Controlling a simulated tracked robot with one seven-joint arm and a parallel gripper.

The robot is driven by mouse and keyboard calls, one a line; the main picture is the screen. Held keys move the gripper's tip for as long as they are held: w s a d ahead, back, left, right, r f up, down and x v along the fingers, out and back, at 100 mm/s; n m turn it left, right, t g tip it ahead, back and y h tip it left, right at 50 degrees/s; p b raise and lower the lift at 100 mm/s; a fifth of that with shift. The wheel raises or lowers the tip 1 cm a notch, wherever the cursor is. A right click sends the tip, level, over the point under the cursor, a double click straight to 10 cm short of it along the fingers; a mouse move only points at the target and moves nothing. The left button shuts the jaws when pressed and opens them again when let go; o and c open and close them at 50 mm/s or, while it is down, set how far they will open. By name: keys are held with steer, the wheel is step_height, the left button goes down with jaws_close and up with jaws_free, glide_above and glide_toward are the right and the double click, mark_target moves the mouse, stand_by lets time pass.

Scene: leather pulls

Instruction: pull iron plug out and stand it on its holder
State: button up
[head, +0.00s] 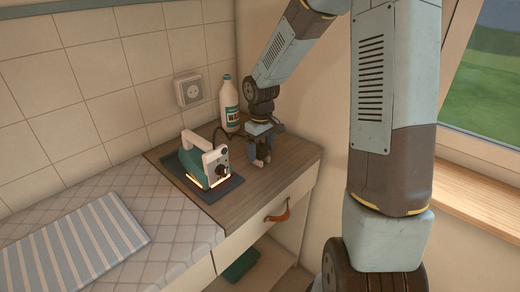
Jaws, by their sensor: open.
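The teal and beige iron (204,162) sits on a dark flat pad (224,188) on the wooden top, with an orange glow along its lower edge. A dark cord (215,133) rises behind it and runs right toward my gripper. The wall socket (189,91) is on the tiles behind, and its face shows no plug. I cannot make out the plug. My gripper (260,163) is open, pointing down just above or at the wooden top, right of the iron and apart from it. Nothing is visible between its fingers.
A white bottle (229,104) stands at the back near the wall corner, behind my gripper. A quilted board (175,225) with a striped cloth (75,245) lies at left. A drawer with a leather pull (279,212) is below the wooden top (255,187). A window is at right.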

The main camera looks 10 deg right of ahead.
step_height(320, 180, up, 13)
steer(key=s+d+r+m+t, duration=0.2)
steer(key=s+r, duration=0.1)
steer(key=s, duration=0.5)
steer(key=s+d+r+m+t, duration=0.1)
steer(key=s+r, duration=0.3)
steer(key=s, duration=0.5)
steer(key=s+d+r+m+t, duration=0.2)
steer(key=s+d+r+m, duration=0.1)
steer(key=s, duration=0.5)
steer(key=shift+s+d+r+m+t, duration=0.3)
steer(key=shift+s+m, duration=0.05)
steer(key=shift+m, duration=0.05)
